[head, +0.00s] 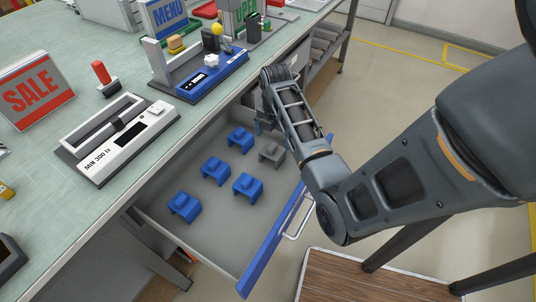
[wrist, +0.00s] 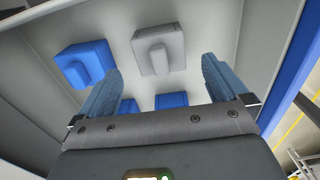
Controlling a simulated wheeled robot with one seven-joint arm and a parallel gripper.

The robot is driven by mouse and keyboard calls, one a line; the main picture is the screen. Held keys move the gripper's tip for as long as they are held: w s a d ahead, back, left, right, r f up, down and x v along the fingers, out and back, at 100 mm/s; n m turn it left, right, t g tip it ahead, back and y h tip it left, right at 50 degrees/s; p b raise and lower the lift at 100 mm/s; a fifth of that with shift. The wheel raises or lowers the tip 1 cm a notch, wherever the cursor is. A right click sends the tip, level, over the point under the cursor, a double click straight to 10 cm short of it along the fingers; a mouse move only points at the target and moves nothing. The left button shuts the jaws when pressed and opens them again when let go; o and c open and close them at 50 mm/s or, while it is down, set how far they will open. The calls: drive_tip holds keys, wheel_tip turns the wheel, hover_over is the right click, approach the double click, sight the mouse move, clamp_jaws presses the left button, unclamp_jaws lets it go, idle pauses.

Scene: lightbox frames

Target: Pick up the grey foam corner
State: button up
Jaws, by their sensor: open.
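The grey foam corner (head: 271,153) lies in the open drawer (head: 215,244), at its far right end in the head view. In the wrist view the grey foam corner (wrist: 159,50) shows just beyond the fingers, between them and a little above centre. My gripper (wrist: 161,82) is open and empty, with its two blue fingers apart. The fingers do not touch the grey piece, as far as I can see. In the head view my arm hides most of the gripper at the drawer's far end.
Several blue foam corners (head: 215,170) lie in the same drawer; one (wrist: 85,64) is left of the grey piece in the wrist view. The drawer's blue front (head: 272,240) has a handle. The workbench (head: 50,190) above holds a SALE sign (head: 35,90) and devices.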

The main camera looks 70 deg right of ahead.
sight(273, 145)
drive_tip(key=shift+f, duration=3.85)
drive_tip(key=shift+c, duration=0.5)
drive_tip(key=c, duration=0.8)
